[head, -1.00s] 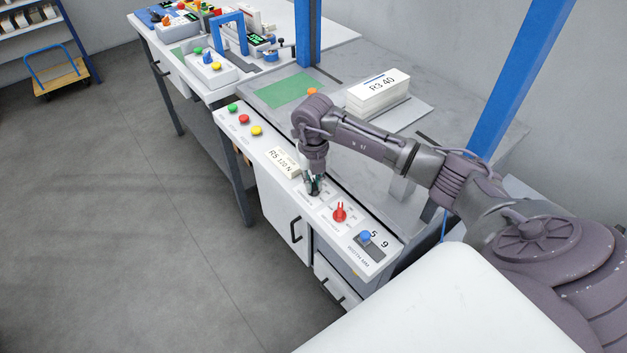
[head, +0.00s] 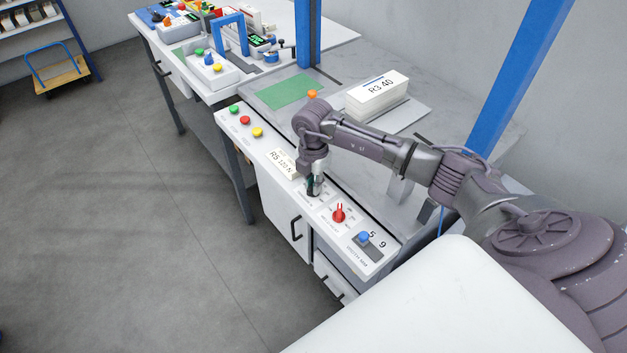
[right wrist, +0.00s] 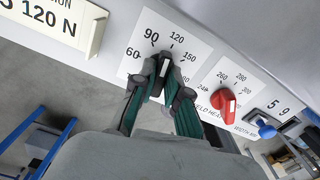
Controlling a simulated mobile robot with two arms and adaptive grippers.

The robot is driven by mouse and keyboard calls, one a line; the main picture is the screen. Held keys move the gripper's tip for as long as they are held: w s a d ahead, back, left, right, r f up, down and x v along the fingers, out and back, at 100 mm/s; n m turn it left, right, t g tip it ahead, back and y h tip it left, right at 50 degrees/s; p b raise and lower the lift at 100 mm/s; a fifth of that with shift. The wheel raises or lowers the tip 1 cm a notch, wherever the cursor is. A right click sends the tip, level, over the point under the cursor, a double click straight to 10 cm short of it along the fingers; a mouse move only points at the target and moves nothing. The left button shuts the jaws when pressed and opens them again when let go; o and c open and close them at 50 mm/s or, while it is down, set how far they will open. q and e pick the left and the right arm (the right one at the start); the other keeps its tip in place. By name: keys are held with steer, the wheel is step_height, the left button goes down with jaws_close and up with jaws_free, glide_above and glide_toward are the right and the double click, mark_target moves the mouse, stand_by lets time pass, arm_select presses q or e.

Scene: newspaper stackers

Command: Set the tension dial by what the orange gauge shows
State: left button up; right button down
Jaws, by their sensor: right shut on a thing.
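My right gripper (head: 313,188) is down at the sloping front panel (head: 285,178). In the right wrist view its green-sided fingers (right wrist: 163,85) are shut on a dark dial (right wrist: 161,72) with a light pointer mark. The scale around the dial reads 60, 90, 120 and 150. The mark points up toward the 90 to 120 side; its exact setting is hard to tell between the fingers. A label plate (head: 283,163) beside it reads R5 120 N. I cannot make out a gauge that is clearly orange. My left gripper is not in view.
A red knob (head: 339,213) with its own scale and a blue switch (head: 364,237) beside the digits 5 and 9 sit right of the dial. Green, red and yellow buttons (head: 245,120) are at the panel's far end. A paper stack (head: 377,100) marked R3 40 lies behind.

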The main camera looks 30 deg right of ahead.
steer(key=m+p, duration=0.2)
steer(key=m, duration=0.3)
steer(key=shift+r+m, duration=0.15)
steer(key=shift+m, duration=0.15)
steer(key=m+p, duration=0.2)
steer(key=m, duration=0.3)
steer(key=shift+p, duration=0.4)
steer(key=shift+m, duration=0.4)
steer(key=c, duration=1.2)
jaws_free()
step_height(320, 180, up, 12)
steer(key=shift+f, duration=0.1)
